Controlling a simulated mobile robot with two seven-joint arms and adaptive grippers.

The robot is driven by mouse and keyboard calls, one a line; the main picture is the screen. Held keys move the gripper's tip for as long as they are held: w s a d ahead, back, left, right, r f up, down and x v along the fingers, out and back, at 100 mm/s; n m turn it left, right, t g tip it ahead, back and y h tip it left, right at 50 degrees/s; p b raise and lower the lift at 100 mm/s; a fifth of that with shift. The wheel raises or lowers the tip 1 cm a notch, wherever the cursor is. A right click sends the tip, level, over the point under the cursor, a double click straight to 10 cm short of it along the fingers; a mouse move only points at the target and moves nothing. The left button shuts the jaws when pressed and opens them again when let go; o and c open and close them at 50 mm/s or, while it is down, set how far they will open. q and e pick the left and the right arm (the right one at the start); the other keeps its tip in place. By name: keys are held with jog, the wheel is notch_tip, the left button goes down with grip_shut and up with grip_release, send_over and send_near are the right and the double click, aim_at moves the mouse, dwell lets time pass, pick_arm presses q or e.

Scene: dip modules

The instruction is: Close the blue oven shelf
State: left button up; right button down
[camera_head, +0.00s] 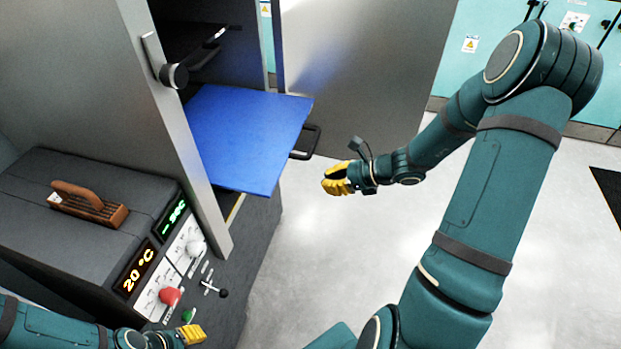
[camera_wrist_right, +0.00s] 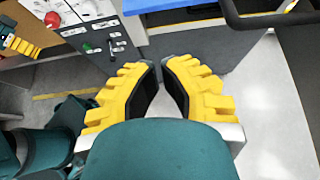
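The blue oven shelf (camera_head: 245,135) sticks well out of the oven's dark opening in the head view. A black handle (camera_head: 308,142) loops from its right edge. A strip of the blue shelf (camera_wrist_right: 150,4) and the black handle (camera_wrist_right: 270,20) show at the top of the right wrist view. My right gripper (camera_head: 325,180) is just right of and below the handle, apart from it. In the right wrist view (camera_wrist_right: 162,64) its yellow fingers stand partly apart with nothing between them. My left gripper (camera_head: 203,334) is low by the control panel; its finger gap is unclear.
The oven's grey door (camera_head: 365,70) stands open behind the shelf. A metal panel with a latch (camera_head: 173,75) borders the shelf's left side. A control panel (camera_head: 165,265) with knobs and displays is at lower left. A brown-handled item (camera_head: 88,205) lies on top.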

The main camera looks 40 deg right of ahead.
jog(key=r+b+x, duration=0.1)
jog(key=b+x, duration=0.1)
jog(key=x, duration=1)
jog(key=shift+w+a+r, duration=0.15)
jog(key=shift+w+a, duration=0.35)
jog(key=shift+w+a, duration=0.1)
